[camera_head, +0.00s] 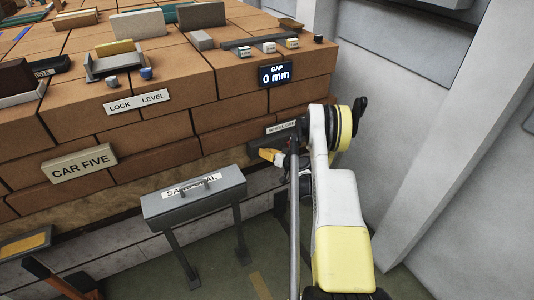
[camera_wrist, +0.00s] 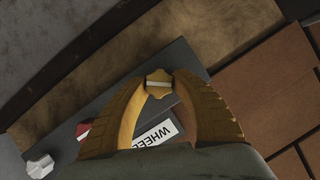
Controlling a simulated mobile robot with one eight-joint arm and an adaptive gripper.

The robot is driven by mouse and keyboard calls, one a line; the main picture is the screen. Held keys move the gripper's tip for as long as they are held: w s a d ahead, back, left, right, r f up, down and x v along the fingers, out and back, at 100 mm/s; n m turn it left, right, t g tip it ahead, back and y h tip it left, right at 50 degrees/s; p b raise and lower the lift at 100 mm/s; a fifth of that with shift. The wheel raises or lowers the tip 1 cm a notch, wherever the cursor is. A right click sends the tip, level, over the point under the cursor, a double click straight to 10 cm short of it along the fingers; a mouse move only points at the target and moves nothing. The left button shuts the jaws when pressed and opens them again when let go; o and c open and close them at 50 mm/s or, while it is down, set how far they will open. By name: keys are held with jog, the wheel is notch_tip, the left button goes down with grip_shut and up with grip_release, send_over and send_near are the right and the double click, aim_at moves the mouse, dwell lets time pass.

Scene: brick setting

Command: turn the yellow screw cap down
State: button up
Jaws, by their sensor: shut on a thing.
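The yellow screw cap (camera_wrist: 159,77) is a small lobed knob with a pale bar across it, seen in the wrist view. My gripper (camera_wrist: 159,91) is shut on it, with one orange ribbed finger on each side. The cap sits at the edge of a dark grey panel (camera_wrist: 120,85) with a white label (camera_wrist: 155,129) that reads "WHEE", the rest hidden by a finger. In the head view my gripper (camera_head: 269,156) is low at the brick stack's front face, below a partly covered "WHEEL" label (camera_head: 281,127). The cap cannot be made out there.
A red knob (camera_wrist: 83,130) and a whitish knob (camera_wrist: 39,165) lie left of my gripper in the wrist view. A grey sample stand (camera_head: 195,200) is left of my arm. A pale wall (camera_head: 400,110) stands at right.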

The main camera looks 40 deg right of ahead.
aim_at(267, 150)
jog(key=m+t+y, duration=0.1)
jog(key=m+y, duration=0.1)
jog(key=m, duration=0.2)
jog(key=shift+d, duration=0.1)
dwell(0.6)
jog(key=o, duration=1.2)
notch_tip(267, 150, up, 10)
jog(key=shift+r, duration=0.1)
jog(key=shift+w, duration=0.1)
